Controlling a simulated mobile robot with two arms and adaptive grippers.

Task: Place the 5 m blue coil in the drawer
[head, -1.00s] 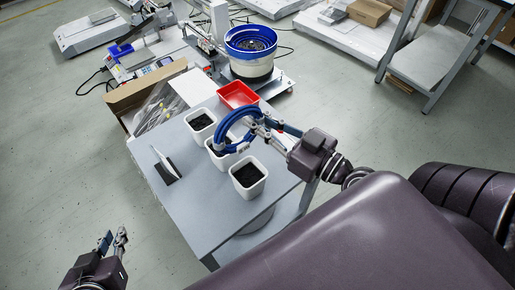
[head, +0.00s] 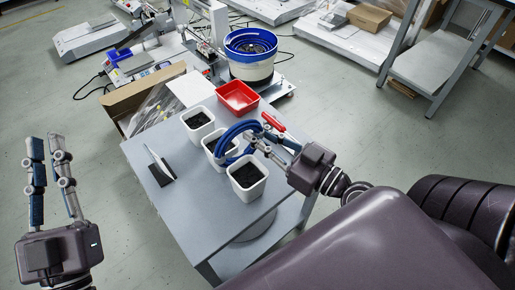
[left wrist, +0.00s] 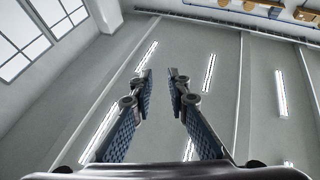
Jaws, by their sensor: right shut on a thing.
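The blue coil (head: 226,134) is a thick ring held in my right gripper (head: 257,135). It hangs tilted over the white bins on the grey table, and part of it is hidden by the fingers. Whether it touches the bins I cannot tell. My left gripper (head: 46,145) is raised at the left, away from the table, with its fingers apart and nothing between them. The left wrist view also shows the left gripper (left wrist: 160,78) open and empty, pointing toward the ceiling. I cannot make out a drawer in these frames.
Three white bins with dark contents, including the front bin (head: 247,187), stand on the grey table (head: 195,225). A red tray (head: 238,97), a red-handled object (head: 273,122) and a small upright stand (head: 159,167) are also there. A blue-rimmed bowl feeder (head: 251,62) stands behind. Floor is free at left.

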